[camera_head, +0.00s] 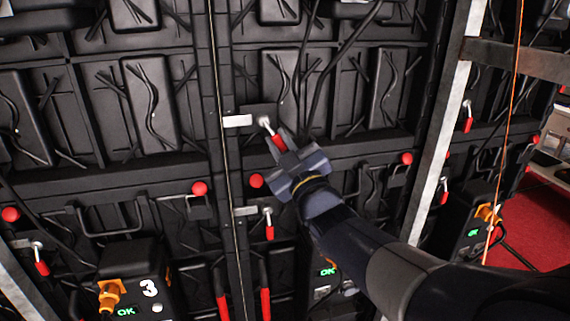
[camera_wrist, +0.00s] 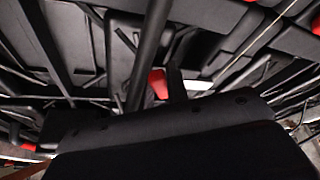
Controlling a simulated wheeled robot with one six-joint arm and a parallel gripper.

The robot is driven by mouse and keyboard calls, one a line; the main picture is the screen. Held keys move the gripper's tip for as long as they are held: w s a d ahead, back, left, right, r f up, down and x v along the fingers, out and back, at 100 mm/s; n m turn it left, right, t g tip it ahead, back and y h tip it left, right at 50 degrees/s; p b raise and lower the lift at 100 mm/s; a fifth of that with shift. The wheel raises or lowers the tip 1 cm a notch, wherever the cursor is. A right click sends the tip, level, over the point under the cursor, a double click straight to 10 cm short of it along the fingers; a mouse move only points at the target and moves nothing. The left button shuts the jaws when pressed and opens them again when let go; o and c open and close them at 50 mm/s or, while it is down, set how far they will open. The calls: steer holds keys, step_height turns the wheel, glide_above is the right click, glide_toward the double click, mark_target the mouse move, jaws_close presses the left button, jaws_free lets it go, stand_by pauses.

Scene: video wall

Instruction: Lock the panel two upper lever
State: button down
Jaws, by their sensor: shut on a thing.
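The lever with a red grip (camera_head: 277,143) and a pale metal pivot (camera_head: 264,121) is on the black panel near the centre of the head view. It slants down to the right. My gripper (camera_head: 282,146) is shut on the red grip, with its fingers partly covering it. In the wrist view the red grip (camera_wrist: 158,83) shows just past my gripper's dark body, beside a finger (camera_wrist: 177,85). A pale metal latch plate (camera_head: 237,121) sits left of the pivot, across the panel seam. The grip's lower end is hidden by my gripper.
A lower lever with a red grip (camera_head: 269,231) hangs straight down below. Red knobs (camera_head: 257,181) and black handles stand out nearby. Black cables (camera_head: 305,80) hang just above my gripper. A metal frame post (camera_head: 440,130) stands to the right of my arm.

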steer(key=m+b, duration=0.2)
steer(key=a+f+m+t+h+b, duration=0.1)
steer(key=b, duration=0.1)
steer(key=shift+s+a+f+m+h, duration=0.2)
steer(key=shift+m+h, duration=0.1)
steer(key=shift+m, duration=0.1)
steer(key=shift+a+r+m+t+h+b, duration=0.1)
steer(key=shift+a+m+t+h+b, duration=0.1)
steer(key=shift+m+h+b, duration=0.55)
steer(key=shift+a+r+m+t+h+b, duration=0.15)
steer(key=shift+a+m+h+b, duration=0.2)
steer(key=shift+m, duration=0.75)
steer(key=shift+a+f+m+t+h+b, duration=0.15)
steer(key=shift+m+h+b, duration=0.25)
steer(key=shift+m+b, duration=0.4)
steer(key=shift+r+m, duration=0.15)
steer(key=shift+m, duration=0.1)
steer(key=c, duration=1.4)
jaws_free()
steer(key=shift+s, duration=0.1)
steer(key=v, duration=1)
steer(key=shift+s+d+p, duration=0.15)
steer(key=shift+s+p, duration=0.15)
steer(key=shift+p, duration=0.05)
